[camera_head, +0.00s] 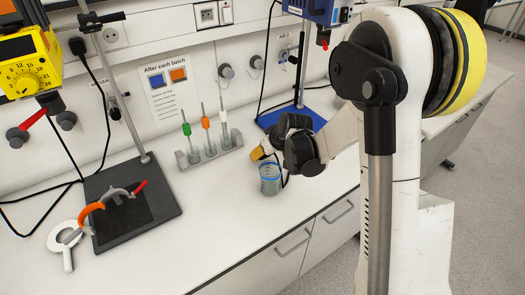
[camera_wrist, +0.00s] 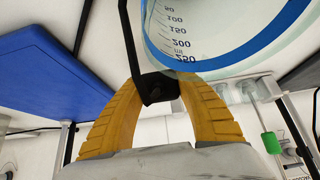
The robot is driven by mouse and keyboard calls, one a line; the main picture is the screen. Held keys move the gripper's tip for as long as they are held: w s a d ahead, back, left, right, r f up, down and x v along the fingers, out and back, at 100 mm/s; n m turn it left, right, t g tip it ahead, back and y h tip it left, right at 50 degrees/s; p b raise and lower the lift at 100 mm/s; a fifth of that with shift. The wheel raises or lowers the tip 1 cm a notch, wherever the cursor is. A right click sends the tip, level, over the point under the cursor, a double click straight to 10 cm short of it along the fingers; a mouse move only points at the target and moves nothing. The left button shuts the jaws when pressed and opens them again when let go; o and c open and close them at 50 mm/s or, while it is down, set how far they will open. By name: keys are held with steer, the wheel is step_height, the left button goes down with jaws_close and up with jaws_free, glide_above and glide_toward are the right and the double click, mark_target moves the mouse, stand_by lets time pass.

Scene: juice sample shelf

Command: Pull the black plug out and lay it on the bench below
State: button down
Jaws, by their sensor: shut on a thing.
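My gripper (camera_head: 264,157) is low over the bench (camera_head: 215,225), beside a glass beaker with a blue rim (camera_head: 270,180). In the wrist view my gripper's yellow fingers (camera_wrist: 158,92) are closed on a black plug (camera_wrist: 158,88) with a black cord running from it. In the head view the plug is mostly hidden by my wrist; a bit of black cord shows beside the beaker. The beaker's scale (camera_wrist: 180,40) fills the top of the wrist view. I cannot tell whether plug and beaker touch. Another black plug (camera_head: 78,45) sits in a wall socket at far left.
A blue stand base (camera_head: 292,118) is behind. A dark stand plate (camera_head: 125,205) with clamps is at left. The bench front is clear.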

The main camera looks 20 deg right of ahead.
steer(key=shift+f, duration=0.1)
steer(key=c, duration=0.8)
jaws_free()
steer(key=shift+c, duration=0.2)
steer(key=v, duration=1.2)
steer(key=s+a+r+m+h+b, duration=0.1)
steer(key=s+r, duration=0.1)
steer(key=s, duration=0.9)
steer(key=s+a+r+m+h, duration=0.1)
steer(key=s+r+m, duration=0.1)
steer(key=s, duration=0.9)
steer(key=shift+s+r+m+b, duration=0.3)
steer(key=shift+s+r+b, duration=0.05)
steer(key=shift+r, duration=0.1)
